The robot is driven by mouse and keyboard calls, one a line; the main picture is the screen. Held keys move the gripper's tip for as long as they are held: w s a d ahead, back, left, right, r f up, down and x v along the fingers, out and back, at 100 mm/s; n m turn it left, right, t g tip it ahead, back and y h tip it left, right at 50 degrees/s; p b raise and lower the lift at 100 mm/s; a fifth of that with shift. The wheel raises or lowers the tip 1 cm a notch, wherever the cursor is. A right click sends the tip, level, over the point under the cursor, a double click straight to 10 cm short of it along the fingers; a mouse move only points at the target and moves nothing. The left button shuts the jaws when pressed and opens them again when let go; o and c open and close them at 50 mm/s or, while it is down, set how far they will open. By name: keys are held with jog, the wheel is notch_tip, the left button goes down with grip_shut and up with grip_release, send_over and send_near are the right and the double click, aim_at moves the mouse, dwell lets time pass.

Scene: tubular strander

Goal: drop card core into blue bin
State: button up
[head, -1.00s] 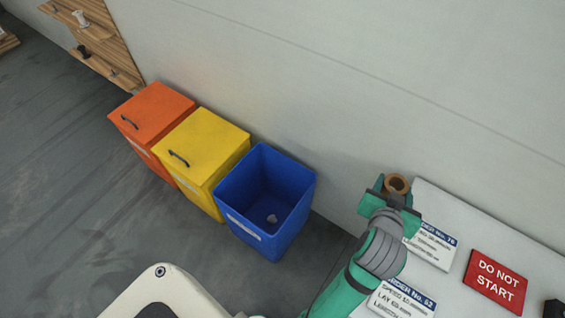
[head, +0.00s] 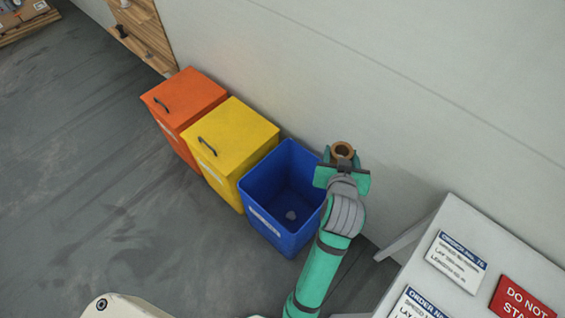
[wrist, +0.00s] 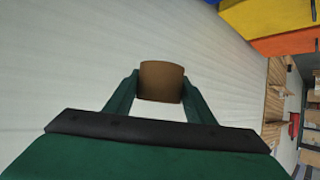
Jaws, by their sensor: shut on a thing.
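The card core (head: 343,150) is a short brown hollow tube. My green gripper (head: 341,160) is shut on it, and the wrist view shows the core (wrist: 162,82) between the two fingertips (wrist: 160,90). In the head view the gripper and core are just right of the open blue bin (head: 262,222), by the wall, and appear beside its opening rather than over it.
A yellow bin (head: 232,140) and an orange bin (head: 186,98), both with closed lids, stand in a row left of the blue bin. A pale table (head: 420,270) with order cards and a red "DO NOT START" sign (head: 520,302) is at lower right. Grey floor is clear at left.

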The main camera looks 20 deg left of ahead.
jog(key=w+a+f+n+y, duration=0.1)
jog(key=w+a+f, duration=0.3)
jog(key=f, duration=0.2)
jog(key=w+a+f+n+y, duration=0.1)
jog(key=w+a+f, duration=0.3)
jog(key=f, duration=0.3)
jog(key=a+f, duration=0.4)
jog(key=f, duration=0.7)
jog(key=w+a+f+g, duration=0.1)
jog(key=a+f, duration=0.4)
jog(key=f, duration=0.6)
jog(key=shift+w+f+n+y, duration=0.2)
jog(key=shift+f+n+y, duration=0.1)
jog(key=shift+n+y, duration=0.1)
jog(key=shift+a, duration=0.1)
jog(key=o, duration=1.2)
jog(key=shift+c, duration=0.2)
jog(key=shift+s, duration=0.1)
jog(key=v, duration=1)
jog(key=shift+s+r, duration=0.2)
jog(key=shift+s, duration=0.05)
